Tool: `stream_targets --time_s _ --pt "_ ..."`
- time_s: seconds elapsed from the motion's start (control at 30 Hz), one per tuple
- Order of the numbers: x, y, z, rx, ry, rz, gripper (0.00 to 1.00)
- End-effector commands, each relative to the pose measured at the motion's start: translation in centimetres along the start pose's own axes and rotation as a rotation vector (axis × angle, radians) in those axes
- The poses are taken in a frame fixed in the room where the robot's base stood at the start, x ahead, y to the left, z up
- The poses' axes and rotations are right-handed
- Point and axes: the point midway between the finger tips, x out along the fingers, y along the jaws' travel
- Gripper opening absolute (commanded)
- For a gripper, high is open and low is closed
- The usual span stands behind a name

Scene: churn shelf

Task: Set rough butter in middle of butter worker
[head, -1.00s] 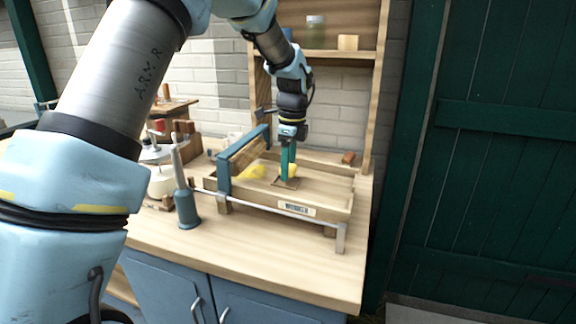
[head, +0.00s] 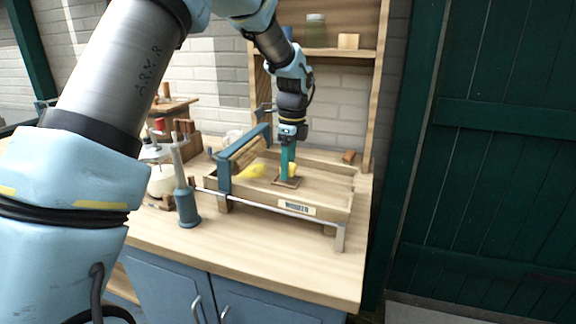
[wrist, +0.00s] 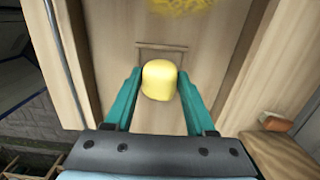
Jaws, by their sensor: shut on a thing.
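The butter worker (head: 325,208) is a shallow wooden tray with a roller under a blue-grey frame (head: 223,172) at its left end. My gripper (head: 288,178) points down into the tray, right of the roller. In the wrist view its two teal fingers (wrist: 158,88) are shut on the rough butter (wrist: 158,79), a rounded yellow lump. Part of the butter (head: 294,169) shows beside the fingers in the head view. A brown square outline (head: 287,183) lies on the tray floor at the fingertips. I cannot tell whether the butter touches the floor.
A yellow patch (head: 252,171) lies on the tray near the roller. A blue-grey plunger-like tool (head: 187,205) stands on the counter left of the tray. A small brown block (head: 348,157) is behind the tray. A shelf (head: 330,53) holds a jar and a block above.

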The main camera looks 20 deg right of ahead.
Motion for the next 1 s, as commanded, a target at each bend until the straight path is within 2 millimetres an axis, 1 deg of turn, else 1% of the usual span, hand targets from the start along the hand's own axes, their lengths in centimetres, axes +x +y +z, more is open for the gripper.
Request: stream_targets --time_s 0.27,0.87,1.0 --pt "0.1 0.0 0.0 0.0 0.0 0.0 0.06" --pt "1.4 0.0 0.0 0.0 0.0 0.0 0.06" --pt "1.3 0.0 0.0 0.0 0.0 0.0 0.06"
